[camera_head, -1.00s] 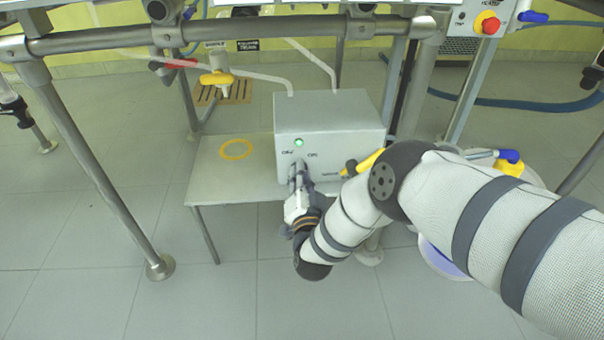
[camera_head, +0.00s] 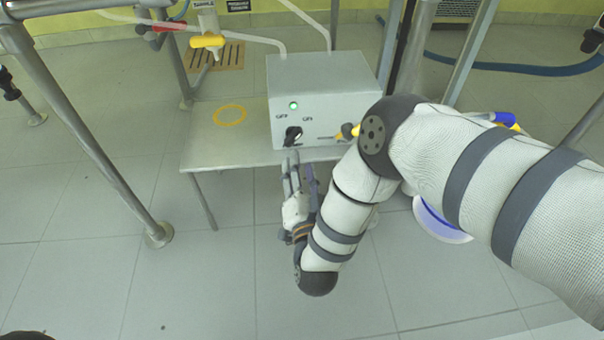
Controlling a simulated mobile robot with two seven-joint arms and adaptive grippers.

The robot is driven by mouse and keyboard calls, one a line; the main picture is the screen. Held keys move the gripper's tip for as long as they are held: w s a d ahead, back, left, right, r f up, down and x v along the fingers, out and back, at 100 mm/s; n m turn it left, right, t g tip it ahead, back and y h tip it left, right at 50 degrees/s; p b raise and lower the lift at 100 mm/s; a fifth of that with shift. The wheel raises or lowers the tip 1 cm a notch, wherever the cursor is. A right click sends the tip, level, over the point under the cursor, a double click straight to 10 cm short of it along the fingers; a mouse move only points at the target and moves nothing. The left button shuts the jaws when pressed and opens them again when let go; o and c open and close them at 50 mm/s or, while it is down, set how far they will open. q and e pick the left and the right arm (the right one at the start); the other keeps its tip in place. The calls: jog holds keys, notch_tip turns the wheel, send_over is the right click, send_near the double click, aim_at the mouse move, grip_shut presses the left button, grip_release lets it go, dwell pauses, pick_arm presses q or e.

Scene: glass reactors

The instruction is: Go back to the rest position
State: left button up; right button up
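My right arm reaches in from the right. My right gripper (camera_head: 301,166) hangs just below and in front of a grey control box (camera_head: 335,88). Its fingers are apart with nothing seen between them. A black knob (camera_head: 293,136) on the box's front face is clear of the fingers, just above their tips. A green light (camera_head: 293,105) glows above the knob. My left gripper is not in view.
A metal frame post (camera_head: 92,150) stands at left, and a yellow-handled valve (camera_head: 207,41) hangs at the back. Open tiled floor (camera_head: 190,290) lies in front.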

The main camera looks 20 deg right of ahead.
jog(key=v, duration=0.2)
jog(key=shift+s, duration=0.35)
